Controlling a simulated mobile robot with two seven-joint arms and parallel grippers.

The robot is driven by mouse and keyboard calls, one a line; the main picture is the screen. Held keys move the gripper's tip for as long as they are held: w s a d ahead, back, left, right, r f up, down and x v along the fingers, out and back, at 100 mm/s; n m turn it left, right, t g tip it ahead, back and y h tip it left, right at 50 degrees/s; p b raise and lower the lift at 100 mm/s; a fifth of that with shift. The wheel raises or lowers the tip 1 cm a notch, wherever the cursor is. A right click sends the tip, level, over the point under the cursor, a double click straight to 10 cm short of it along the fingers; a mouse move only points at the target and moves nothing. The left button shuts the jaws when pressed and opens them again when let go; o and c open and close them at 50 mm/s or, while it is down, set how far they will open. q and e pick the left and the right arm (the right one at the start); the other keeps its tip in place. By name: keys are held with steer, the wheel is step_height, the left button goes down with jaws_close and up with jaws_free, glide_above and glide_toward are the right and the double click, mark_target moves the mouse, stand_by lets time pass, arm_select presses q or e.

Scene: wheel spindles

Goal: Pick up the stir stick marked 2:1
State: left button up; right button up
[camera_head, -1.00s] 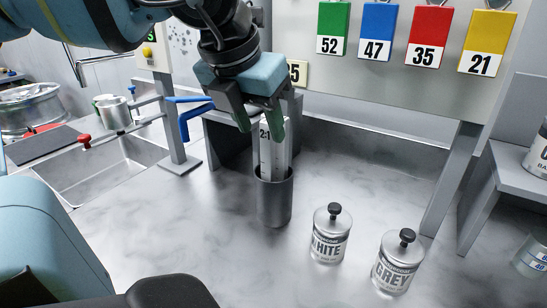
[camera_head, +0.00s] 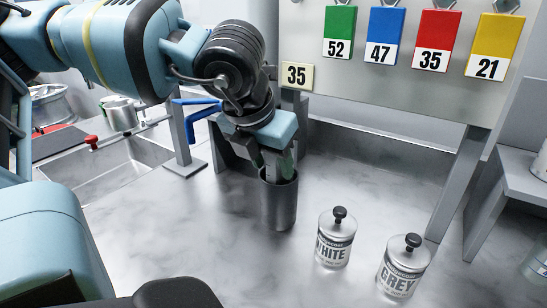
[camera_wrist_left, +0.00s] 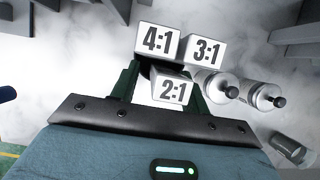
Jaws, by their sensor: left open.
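The stir stick marked 2:1 (camera_wrist_left: 169,90) shows its white label end between the green fingers of my left gripper (camera_head: 278,166) in the left wrist view. Sticks marked 4:1 (camera_wrist_left: 158,40) and 3:1 (camera_wrist_left: 204,50) stand just beyond it. In the head view the gripper points down at the mouth of the grey metal cup (camera_head: 279,205), and its fingers and palm hide the sticks. The left gripper is open, with its fingers on either side of the 2:1 stick. I cannot tell whether they touch it. My right gripper is not in view.
Lidded cans marked WHITE (camera_head: 335,240) and GREY (camera_head: 402,268) stand to the right of the cup. A blue lever (camera_head: 199,119) on a post is close left of the gripper. Coloured numbered tags hang behind. The counter in front of the cup is clear.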

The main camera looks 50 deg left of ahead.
arm_select(q)
steer(key=shift+c, duration=0.3)
jaws_close()
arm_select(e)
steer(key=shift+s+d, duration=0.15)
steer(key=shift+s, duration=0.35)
arm_select(q)
steer(key=shift+r, duration=0.15)
